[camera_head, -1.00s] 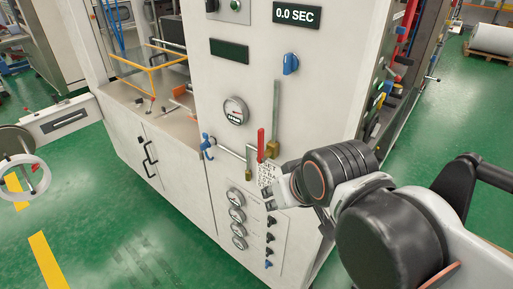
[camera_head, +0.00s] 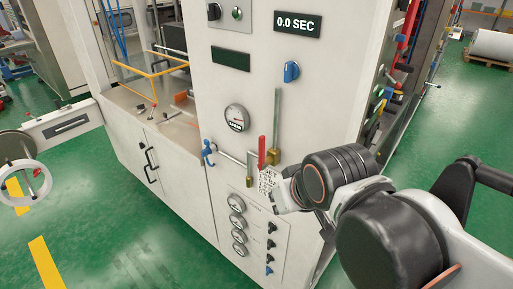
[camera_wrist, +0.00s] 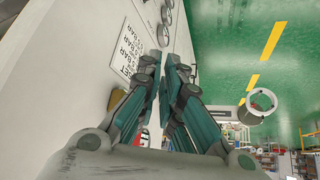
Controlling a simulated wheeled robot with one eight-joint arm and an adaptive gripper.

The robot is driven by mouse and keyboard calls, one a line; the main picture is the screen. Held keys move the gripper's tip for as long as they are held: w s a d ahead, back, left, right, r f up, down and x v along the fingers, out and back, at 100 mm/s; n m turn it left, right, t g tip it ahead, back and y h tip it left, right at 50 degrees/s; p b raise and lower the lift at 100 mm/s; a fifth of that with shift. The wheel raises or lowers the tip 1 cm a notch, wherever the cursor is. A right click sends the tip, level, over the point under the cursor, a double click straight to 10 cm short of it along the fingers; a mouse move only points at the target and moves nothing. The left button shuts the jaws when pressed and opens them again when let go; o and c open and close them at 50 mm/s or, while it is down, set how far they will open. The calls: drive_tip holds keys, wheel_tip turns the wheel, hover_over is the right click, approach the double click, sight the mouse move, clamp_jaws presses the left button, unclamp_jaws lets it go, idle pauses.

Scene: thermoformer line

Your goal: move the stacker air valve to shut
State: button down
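A red lever (camera_head: 262,152) stands upright on the pipework at the front of the white machine cabinet. A blue-handled valve (camera_head: 208,151) sits at the left end of the same pipe. I cannot read which one is labelled as the stacker air valve. My gripper is mostly hidden behind my wrist in the head view, just below and right of the red lever. In the wrist view, my gripper (camera_wrist: 165,68) has its fingers close together with nothing visible between them. A brass-coloured part (camera_wrist: 117,98) shows left of the fingers, apparently partly covered by the left finger.
A printed placard (camera_head: 268,181) is beside my wrist; it also shows in the wrist view (camera_wrist: 126,50). Gauges (camera_head: 237,220) and small black knobs (camera_head: 271,228) are below. A blue knob (camera_head: 291,72) and pressure gauge (camera_head: 237,117) are above. Green floor (camera_head: 110,240) is open at front left.

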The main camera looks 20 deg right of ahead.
drive_tip(key=w+a+r+n+g+p, duration=0.15)
drive_tip(key=w+r+g+p, duration=0.25)
drive_tip(key=w+r+p, duration=0.8)
wheel_tip(320, 180, up, 4)
drive_tip(key=n+g+p, duration=0.2)
drive_tip(key=p, duration=0.4)
hover_over(262, 153)
drive_tip(key=w+a, duration=0.3)
drive_tip(key=w+a+n+g+h+p, duration=0.1)
drive_tip(key=w+a+n+g+p, duration=0.15)
drive_tip(key=w+p, duration=0.5)
drive_tip(key=s+d+f+p, duration=0.2)
drive_tip(key=s+f, duration=0.4)
drive_tip(key=f, duration=0.3)
drive_tip(key=shift+d+g, duration=0.45)
drive_tip(key=shift+d, duration=0.35)
drive_tip(key=shift+s+f, duration=0.1)
drive_tip(key=shift+s, duration=0.1)
